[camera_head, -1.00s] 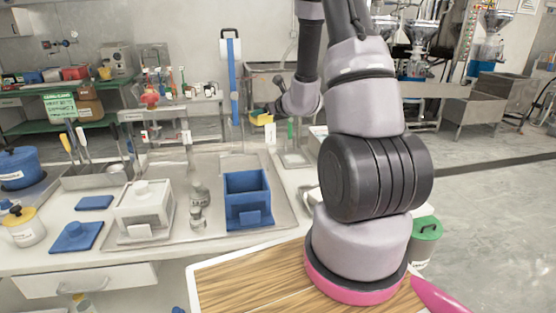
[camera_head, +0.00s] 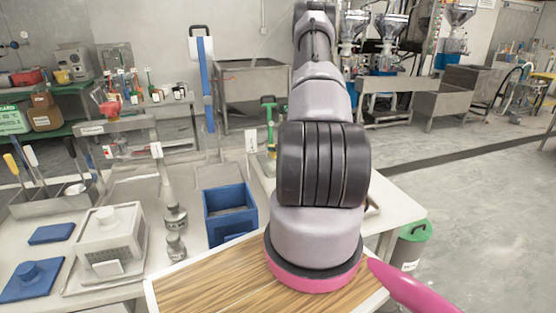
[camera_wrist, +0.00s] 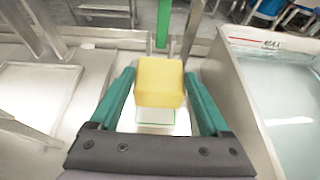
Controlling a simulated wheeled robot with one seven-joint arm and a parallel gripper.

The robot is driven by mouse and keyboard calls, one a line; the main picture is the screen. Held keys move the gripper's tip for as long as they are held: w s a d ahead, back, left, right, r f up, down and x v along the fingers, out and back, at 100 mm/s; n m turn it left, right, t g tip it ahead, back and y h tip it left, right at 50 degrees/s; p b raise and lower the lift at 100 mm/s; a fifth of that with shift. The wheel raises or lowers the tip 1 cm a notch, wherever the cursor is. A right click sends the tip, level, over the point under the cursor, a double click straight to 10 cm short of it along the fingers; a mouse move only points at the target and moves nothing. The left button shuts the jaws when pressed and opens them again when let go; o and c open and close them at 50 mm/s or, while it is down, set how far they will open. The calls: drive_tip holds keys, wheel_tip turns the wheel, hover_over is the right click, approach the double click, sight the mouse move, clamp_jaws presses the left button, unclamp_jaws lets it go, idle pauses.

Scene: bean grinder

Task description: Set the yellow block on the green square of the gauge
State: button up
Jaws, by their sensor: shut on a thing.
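In the wrist view, my gripper (camera_wrist: 160,95) is shut on the yellow block (camera_wrist: 160,80), which sits between its two teal fingers. Past the block lies a pale plate with a green-outlined square (camera_wrist: 155,123), partly hidden by the block. The block appears above this square; I cannot tell the height of the gap. A green upright post (camera_wrist: 164,22) stands just beyond. In the head view, a green upright (camera_head: 268,125) shows left of my arm, while my gripper and the block are hidden behind the arm.
In the wrist view, a clear-walled water tank (camera_wrist: 285,90) stands close on the right and a metal tray (camera_wrist: 35,95) lies on the left. In the head view, a blue open box (camera_head: 230,213), a white box with a knob (camera_head: 108,245) and metal weights (camera_head: 175,215) stand nearer.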

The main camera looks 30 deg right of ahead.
drive_tip(key=shift+f, duration=2.4)
drive_tip(key=shift+f, duration=0.1)
drive_tip(key=o, duration=1.4)
drive_tip(key=shift+c, duration=0.2)
